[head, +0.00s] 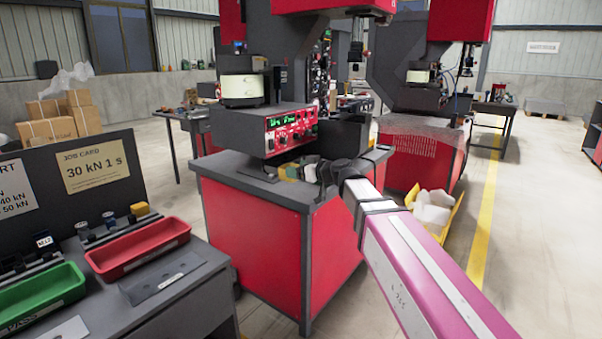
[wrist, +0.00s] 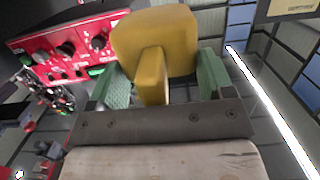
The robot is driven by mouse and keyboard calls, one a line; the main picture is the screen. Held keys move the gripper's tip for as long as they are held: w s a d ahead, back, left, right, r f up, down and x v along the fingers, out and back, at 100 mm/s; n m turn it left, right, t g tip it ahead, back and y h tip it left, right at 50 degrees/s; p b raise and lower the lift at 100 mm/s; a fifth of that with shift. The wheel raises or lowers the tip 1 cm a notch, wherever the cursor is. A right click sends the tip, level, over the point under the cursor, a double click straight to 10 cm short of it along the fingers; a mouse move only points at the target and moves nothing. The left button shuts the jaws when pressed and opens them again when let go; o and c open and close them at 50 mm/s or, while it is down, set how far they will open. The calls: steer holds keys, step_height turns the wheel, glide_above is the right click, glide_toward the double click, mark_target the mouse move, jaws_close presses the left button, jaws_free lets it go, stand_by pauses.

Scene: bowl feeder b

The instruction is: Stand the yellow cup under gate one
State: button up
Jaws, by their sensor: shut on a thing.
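The yellow cup (wrist: 165,38) is a blocky yellow piece with a rib or handle facing the wrist camera. My gripper (wrist: 162,80) has its two green fingers on either side of it and is shut on it. Whether the cup touches anything below cannot be told. No gate marked one can be made out; the cream bowl (head: 240,90) sits above the panel.
A second red machine (head: 425,140) stands behind at right. A yellow bin (head: 440,215) with white pieces is on the floor beside my arm. At left a dark bench holds a red tray (head: 137,249), a green tray (head: 42,296) and small blocks. Open floor lies at right.

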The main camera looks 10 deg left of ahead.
steer(key=shift+s+d+r, duration=0.15)
steer(key=shift+s+r, duration=0.05)
steer(key=shift+s, duration=0.1)
steer(key=w+d+m+t+h, duration=0.35)
steer(key=w+d, duration=0.25)
steer(key=d, duration=0.4)
steer(key=w+d+m+t+h, duration=0.35)
steer(key=w+d+t, duration=0.2)
steer(key=d, duration=0.45)
steer(key=w+d+r+m+h, duration=0.1)
steer(key=d+r+m+h, duration=0.1)
steer(key=d, duration=0.5)
steer(key=w+d+r+m+t+h, duration=0.1)
steer(key=w+d+r+m+h, duration=0.1)
steer(key=d, duration=0.6)
steer(key=w+d+r+m+h, duration=0.2)
steer(key=d+h, duration=0.2)
steer(key=d, duration=0.4)
steer(key=shift+w+d+r+m, duration=0.15)
steer(key=shift+r+m, duration=0.15)
